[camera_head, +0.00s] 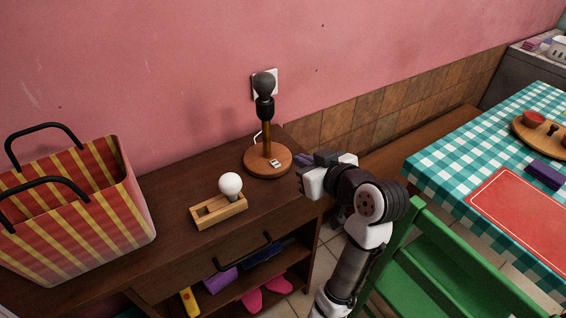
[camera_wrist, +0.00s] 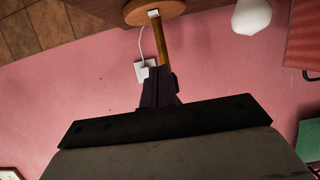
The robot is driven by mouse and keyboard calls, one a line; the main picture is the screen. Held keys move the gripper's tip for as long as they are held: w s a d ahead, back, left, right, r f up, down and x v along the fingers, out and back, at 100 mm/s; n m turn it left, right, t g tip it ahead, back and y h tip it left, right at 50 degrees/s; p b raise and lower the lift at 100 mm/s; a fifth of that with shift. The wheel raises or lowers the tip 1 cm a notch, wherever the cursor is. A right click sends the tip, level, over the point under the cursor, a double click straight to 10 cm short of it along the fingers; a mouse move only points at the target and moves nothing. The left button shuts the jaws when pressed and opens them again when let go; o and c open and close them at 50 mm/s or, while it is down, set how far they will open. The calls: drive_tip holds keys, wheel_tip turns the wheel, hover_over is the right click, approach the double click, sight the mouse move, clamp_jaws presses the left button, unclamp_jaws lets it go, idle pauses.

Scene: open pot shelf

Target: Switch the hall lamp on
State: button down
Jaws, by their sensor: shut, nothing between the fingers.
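The lamp (camera_head: 266,120) stands upright on the dark cabinet, with a round wooden base, a brass-coloured stem, a black socket and a dark grey bulb (camera_head: 264,83). It looks unlit. A small pale switch (camera_head: 274,163) sits on its base; the switch (camera_wrist: 153,14) also shows near the top of the wrist view. A white bulb (camera_head: 230,184) stands in a wooden holder (camera_head: 218,210) left of the lamp. My gripper (camera_head: 302,177) is right of the lamp base, apart from it. In the wrist view its fingers (camera_wrist: 160,80) are shut and empty, hiding the lamp's upper part.
A striped bag (camera_head: 75,225) stands left on the cabinet (camera_head: 165,262). A drawer handle (camera_head: 243,255) juts from its front, above a shelf with pink shoes. A wall socket (camera_head: 272,79) is behind the lamp. A green chair (camera_head: 440,260) and checked table (camera_head: 480,140) are to the right.

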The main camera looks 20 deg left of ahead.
drive_tip(key=p, duration=0.2)
hover_over(275, 163)
drive_tip(key=s+d, duration=0.2)
wheel_tip(275, 163, down, 3)
drive_tip(key=shift+w+d+f, duration=0.1)
drive_tip(key=shift+f, duration=0.1)
wheel_tip(275, 163, down, 2)
drive_tip(key=shift+d+f, duration=0.1)
drive_tip(key=shift+f, duration=0.15)
drive_tip(key=shift+d+f, duration=0.1)
drive_tip(key=shift+f, duration=0.75)
